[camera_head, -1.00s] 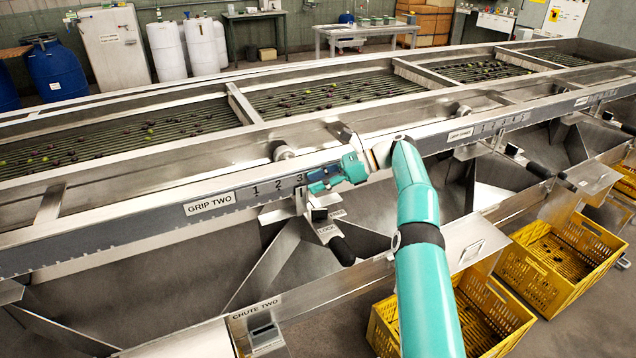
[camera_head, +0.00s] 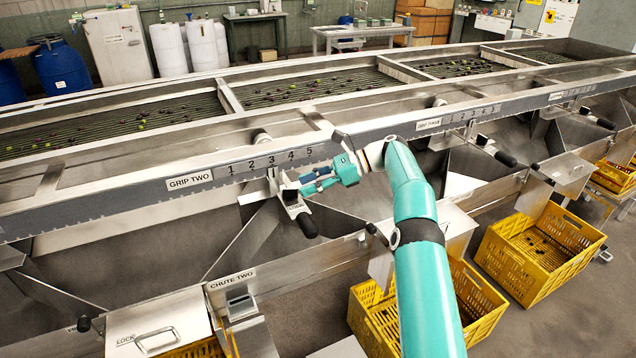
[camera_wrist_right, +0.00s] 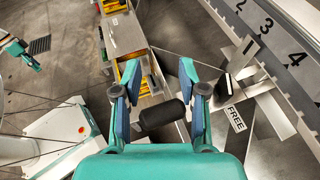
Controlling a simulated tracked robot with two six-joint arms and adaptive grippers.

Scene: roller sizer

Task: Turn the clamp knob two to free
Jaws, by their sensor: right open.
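Clamp two sits below the numbered rail marked GRIP TWO in the head view, with its black clamp knob (camera_head: 307,226) hanging at the end of a short lever. My right gripper (camera_head: 304,185) is open beside the clamp, just above the knob in that picture. In the right wrist view the black knob (camera_wrist_right: 161,115) appears between the open fingers; contact cannot be told. A FREE plate (camera_wrist_right: 235,118) shows to its right. A teal part at the left edge of the wrist view looks like my left gripper (camera_wrist_right: 18,48); its jaws are unclear.
The metal rail (camera_head: 190,182) runs close above the gripper. Chute two (camera_head: 235,290) and its ledge lie below. Yellow crates (camera_head: 540,255) stand on the floor at the right. Another clamp knob (camera_head: 505,159) hangs farther right.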

